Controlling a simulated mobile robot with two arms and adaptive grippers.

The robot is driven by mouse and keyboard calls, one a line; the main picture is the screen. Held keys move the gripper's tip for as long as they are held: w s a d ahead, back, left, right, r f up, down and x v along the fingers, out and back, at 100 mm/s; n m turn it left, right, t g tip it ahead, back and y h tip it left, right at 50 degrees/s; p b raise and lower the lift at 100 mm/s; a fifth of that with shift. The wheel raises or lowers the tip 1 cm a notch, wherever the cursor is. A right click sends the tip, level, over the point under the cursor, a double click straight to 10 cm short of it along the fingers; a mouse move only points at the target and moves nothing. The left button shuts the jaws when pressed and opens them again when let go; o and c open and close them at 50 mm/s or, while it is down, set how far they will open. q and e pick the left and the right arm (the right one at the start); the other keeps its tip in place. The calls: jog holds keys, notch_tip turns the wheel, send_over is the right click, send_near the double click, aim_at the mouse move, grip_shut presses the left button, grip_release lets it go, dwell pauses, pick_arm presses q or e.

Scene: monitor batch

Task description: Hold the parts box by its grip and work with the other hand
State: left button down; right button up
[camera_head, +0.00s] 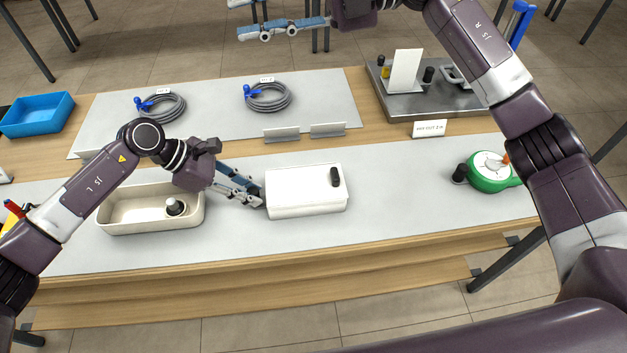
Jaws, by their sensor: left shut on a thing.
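The white parts box (300,205) stands on the grey mat in the middle of the table. Its top looks closed, with a black knob or handle (334,177) toward the right. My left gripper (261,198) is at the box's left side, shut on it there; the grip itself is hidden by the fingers. My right gripper (236,18) is high at the top of the view, its fingers spread apart and empty, far from the box.
A cream tray (125,226) holding a white cylinder with a dark part (175,207) is left of the box. A green round tool (490,172) lies right. Behind are small stands (281,134), coiled cables (268,98), a metal fixture (425,104) and a blue bin (38,116). Mat right of the box is clear.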

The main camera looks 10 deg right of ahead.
notch_tip(320, 180, down, 8)
jog(key=s+a+f+h, duration=0.1)
jog(key=s+h, duration=0.1)
jog(key=h, duration=0.2)
jog(key=t+h, duration=0.1)
jog(key=h, duration=1.2)
send_over(335, 173)
notch_tip(335, 173, down, 18)
jog(key=shift+d+f, duration=0.1)
jog(key=shift+f, duration=3.35)
grip_shut()
